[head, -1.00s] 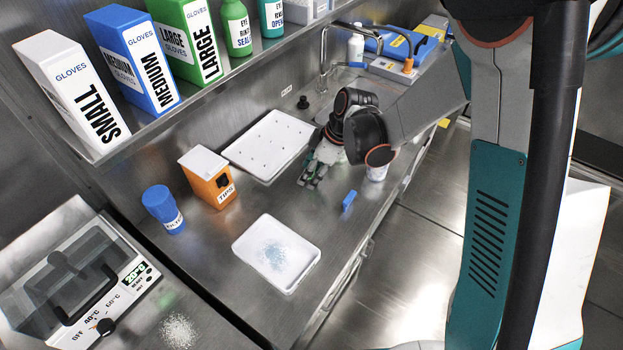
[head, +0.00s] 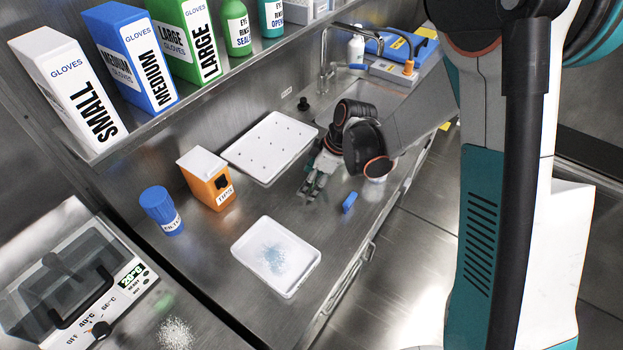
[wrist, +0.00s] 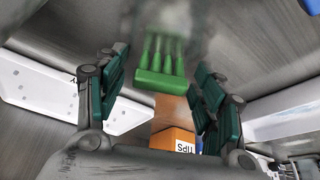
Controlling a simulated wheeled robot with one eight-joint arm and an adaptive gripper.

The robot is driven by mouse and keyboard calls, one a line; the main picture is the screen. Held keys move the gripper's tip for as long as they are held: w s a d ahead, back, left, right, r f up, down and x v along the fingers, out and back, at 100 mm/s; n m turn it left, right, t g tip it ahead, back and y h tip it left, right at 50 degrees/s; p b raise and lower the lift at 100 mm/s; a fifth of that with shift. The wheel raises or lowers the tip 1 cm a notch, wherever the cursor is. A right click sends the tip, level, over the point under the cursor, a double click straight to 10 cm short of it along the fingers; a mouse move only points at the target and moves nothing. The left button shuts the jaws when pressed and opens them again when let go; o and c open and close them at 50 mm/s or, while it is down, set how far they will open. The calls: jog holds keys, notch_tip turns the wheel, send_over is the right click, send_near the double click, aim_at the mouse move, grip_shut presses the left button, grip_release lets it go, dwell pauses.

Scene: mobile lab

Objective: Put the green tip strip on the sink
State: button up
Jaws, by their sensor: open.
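The green tip strip (wrist: 160,65), a green bar with several pointed tips, shows in the wrist view ahead of my gripper (wrist: 155,95), between the lines of its two fingers. The fingers are spread apart and do not visibly touch the strip. In the head view my gripper (head: 311,187) is low over the steel counter, to the right of the white perforated tray; I cannot make out the strip there. The sink (head: 388,88) is at the back right, partly hidden behind my arm, with a tall faucet (head: 323,66) beside it.
The perforated tray (head: 262,146), an orange TIPS box (head: 212,192), a blue-lidded jar (head: 160,206) and a white tray (head: 300,262) with pale bits stand on the counter. A small blue block (head: 349,202) lies right of my gripper. A shelf with glove boxes (head: 128,60) overhangs the left.

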jog(key=s+d+r+m+t+h+p, duration=0.1)
jog(key=s+d+r+m, duration=0.25)
jog(key=r, duration=0.45)
jog(key=s+d+r+m+t+p, duration=0.1)
jog(key=s+d+r+m+p, duration=0.2)
jog(key=r, duration=0.5)
jog(key=s+d+r+m+t+h, duration=0.1)
jog(key=s+d+r, duration=0.3)
jog(key=r, duration=0.3)
jog(key=s+d+r+m+t+h, duration=0.2)
jog(key=s+d+m, duration=0.4)
jog(key=s, duration=0.4)
jog(key=shift+s+r+m+t, duration=0.15)
jog(key=shift+r+m+t, duration=0.35)
jog(key=shift+r+m, duration=0.35)
